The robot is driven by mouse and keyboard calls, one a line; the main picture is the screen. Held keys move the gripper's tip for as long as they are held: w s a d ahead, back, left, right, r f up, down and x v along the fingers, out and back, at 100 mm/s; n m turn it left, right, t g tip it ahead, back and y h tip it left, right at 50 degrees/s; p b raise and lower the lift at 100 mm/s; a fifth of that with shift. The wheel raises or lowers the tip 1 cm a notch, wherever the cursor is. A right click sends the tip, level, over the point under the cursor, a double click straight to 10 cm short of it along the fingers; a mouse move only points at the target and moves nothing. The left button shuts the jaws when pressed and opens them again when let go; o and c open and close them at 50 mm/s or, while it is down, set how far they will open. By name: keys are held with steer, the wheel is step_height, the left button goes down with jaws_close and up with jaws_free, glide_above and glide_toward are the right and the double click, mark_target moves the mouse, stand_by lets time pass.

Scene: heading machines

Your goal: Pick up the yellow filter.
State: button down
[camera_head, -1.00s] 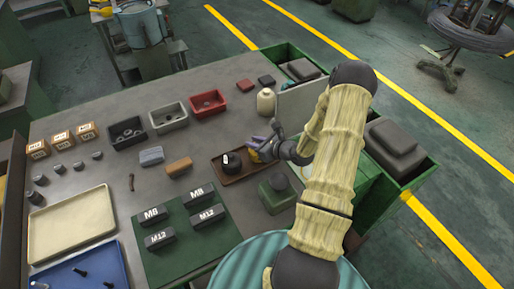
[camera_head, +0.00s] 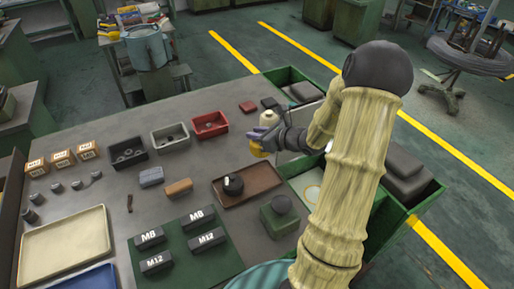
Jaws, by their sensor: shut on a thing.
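My gripper (camera_head: 264,142) is shut on the yellow filter (camera_head: 258,151), which shows as a small yellow piece below the fingers. The fingers hide part of it. They are held in the air beyond the far side of the brown tray (camera_head: 262,181), beside a cream bottle (camera_head: 269,119). A black round part (camera_head: 233,185) sits in the tray.
A green block with a dark knob (camera_head: 280,215) stands in front of the tray. Red (camera_head: 210,124), grey and black bins stand at the left, with small blocks before them. Green drawers (camera_head: 420,196) line the right side.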

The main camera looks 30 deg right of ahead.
steer(key=shift+r, duration=1.7)
